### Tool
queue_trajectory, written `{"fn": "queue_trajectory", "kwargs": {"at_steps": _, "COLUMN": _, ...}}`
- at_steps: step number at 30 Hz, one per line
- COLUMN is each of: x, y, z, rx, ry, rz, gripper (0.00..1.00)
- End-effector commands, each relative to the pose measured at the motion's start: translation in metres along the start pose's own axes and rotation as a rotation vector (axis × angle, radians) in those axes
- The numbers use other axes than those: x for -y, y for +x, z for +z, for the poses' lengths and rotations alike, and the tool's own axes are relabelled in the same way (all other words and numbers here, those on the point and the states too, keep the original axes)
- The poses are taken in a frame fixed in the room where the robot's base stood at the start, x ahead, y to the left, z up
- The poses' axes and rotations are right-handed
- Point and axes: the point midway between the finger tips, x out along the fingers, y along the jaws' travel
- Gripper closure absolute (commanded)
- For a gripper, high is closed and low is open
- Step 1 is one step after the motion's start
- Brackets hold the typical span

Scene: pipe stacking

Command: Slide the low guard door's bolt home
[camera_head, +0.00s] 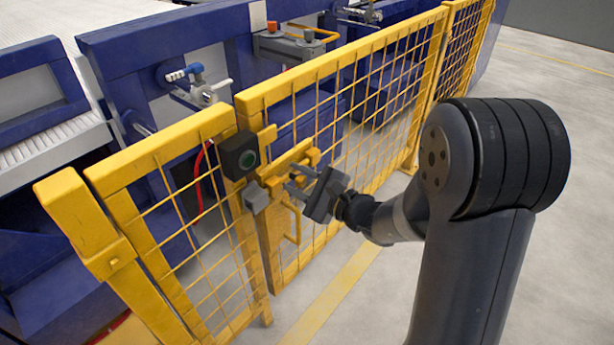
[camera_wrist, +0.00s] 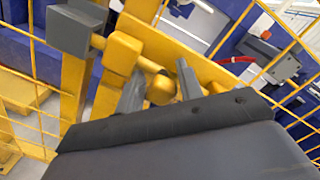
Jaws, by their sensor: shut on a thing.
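The low guard door (camera_head: 345,130) is a yellow mesh panel, in line with the fixed yellow fence panel at its left. The bolt is a yellow rod with a round knob (camera_wrist: 160,90), running through a yellow guide block (camera_wrist: 123,52). In the wrist view the rod's far end meets a grey keeper block (camera_wrist: 72,32); how deep it sits inside is hidden. The keeper also shows in the head view (camera_head: 256,198). My gripper (camera_head: 297,183) is at the door's latch edge, its two grey fingers (camera_wrist: 160,80) shut on the bolt's knob.
A black box with a green button (camera_head: 240,155) sits on the post above the keeper. A yellow handle (camera_head: 293,222) hangs below the bolt. Blue machinery (camera_head: 120,60) stands behind the fence. The floor at the right (camera_head: 570,150) is clear.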

Motion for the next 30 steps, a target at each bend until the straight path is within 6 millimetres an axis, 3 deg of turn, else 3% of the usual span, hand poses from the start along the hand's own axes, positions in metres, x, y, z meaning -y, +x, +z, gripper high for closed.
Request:
{"fn": "queue_trajectory", "kwargs": {"at_steps": 4, "x": -0.009, "y": 0.001, "z": 0.011, "rx": 0.008, "ry": 0.003, "rz": -0.005, "gripper": 1.00}}
{"fn": "queue_trajectory", "kwargs": {"at_steps": 14, "x": -0.010, "y": 0.001, "z": 0.014, "rx": 0.010, "ry": 0.005, "rz": -0.002, "gripper": 1.00}}
{"fn": "queue_trajectory", "kwargs": {"at_steps": 15, "x": -0.010, "y": 0.001, "z": 0.015, "rx": 0.010, "ry": 0.005, "rz": -0.002, "gripper": 0.62}}
{"fn": "queue_trajectory", "kwargs": {"at_steps": 18, "x": -0.010, "y": 0.001, "z": 0.014, "rx": 0.009, "ry": 0.004, "rz": -0.002, "gripper": 0.53}}
{"fn": "queue_trajectory", "kwargs": {"at_steps": 26, "x": -0.010, "y": -0.001, "z": 0.013, "rx": 0.005, "ry": 0.002, "rz": -0.001, "gripper": 0.53}}
{"fn": "queue_trajectory", "kwargs": {"at_steps": 30, "x": -0.008, "y": -0.012, "z": 0.012, "rx": 0.002, "ry": 0.001, "rz": -0.003, "gripper": 0.53}}
